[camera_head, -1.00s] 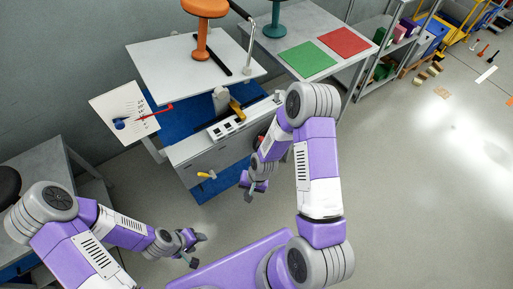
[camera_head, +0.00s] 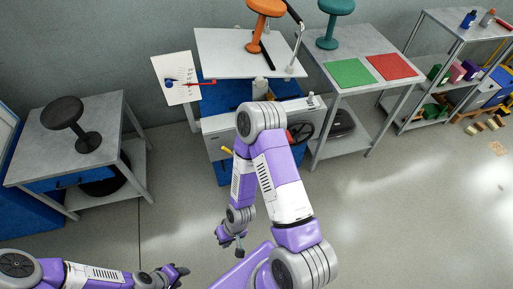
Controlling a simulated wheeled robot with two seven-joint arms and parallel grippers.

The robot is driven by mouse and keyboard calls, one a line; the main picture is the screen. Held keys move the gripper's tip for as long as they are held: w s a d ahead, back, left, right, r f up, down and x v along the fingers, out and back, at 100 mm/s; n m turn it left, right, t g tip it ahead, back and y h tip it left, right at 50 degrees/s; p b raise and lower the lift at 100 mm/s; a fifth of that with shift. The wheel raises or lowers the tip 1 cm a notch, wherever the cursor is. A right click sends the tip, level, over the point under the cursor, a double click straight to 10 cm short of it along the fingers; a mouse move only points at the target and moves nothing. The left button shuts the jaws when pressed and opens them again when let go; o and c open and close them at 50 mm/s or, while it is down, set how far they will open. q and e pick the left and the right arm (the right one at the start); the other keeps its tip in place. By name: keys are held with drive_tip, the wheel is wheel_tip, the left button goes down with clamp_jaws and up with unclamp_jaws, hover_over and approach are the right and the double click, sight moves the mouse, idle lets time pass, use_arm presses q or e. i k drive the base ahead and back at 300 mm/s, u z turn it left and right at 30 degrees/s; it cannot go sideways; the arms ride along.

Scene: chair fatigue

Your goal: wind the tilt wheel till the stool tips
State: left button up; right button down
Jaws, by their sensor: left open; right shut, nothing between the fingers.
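The orange stool (camera_head: 264,13) stands on the white tilting plate (camera_head: 219,51) of the test rig, and its top is cut by the frame edge. The plate looks about level. A dark handwheel with a red part (camera_head: 301,131), likely the tilt wheel, shows at the rig's right front, partly hidden by my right arm. A yellow handle (camera_head: 227,150) sticks out at the rig's left front. My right gripper (camera_head: 231,245) is shut and empty, low over the floor in front of the rig. My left gripper (camera_head: 180,272) is open and empty at the bottom edge, well away from the rig.
A dial board with a red pointer (camera_head: 180,82) stands left of the plate. A black stool (camera_head: 70,121) sits on the left table. A teal stool (camera_head: 330,22), a green mat (camera_head: 350,73) and a red mat (camera_head: 391,66) lie on the right table. The floor in front is clear.

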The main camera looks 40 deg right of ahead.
sight(296, 134)
drive_tip(key=u, duration=0.05)
drive_tip(key=i, duration=0.75)
drive_tip(key=z, duration=1.05)
drive_tip(key=i, duration=0.5)
drive_tip(key=z, duration=0.55)
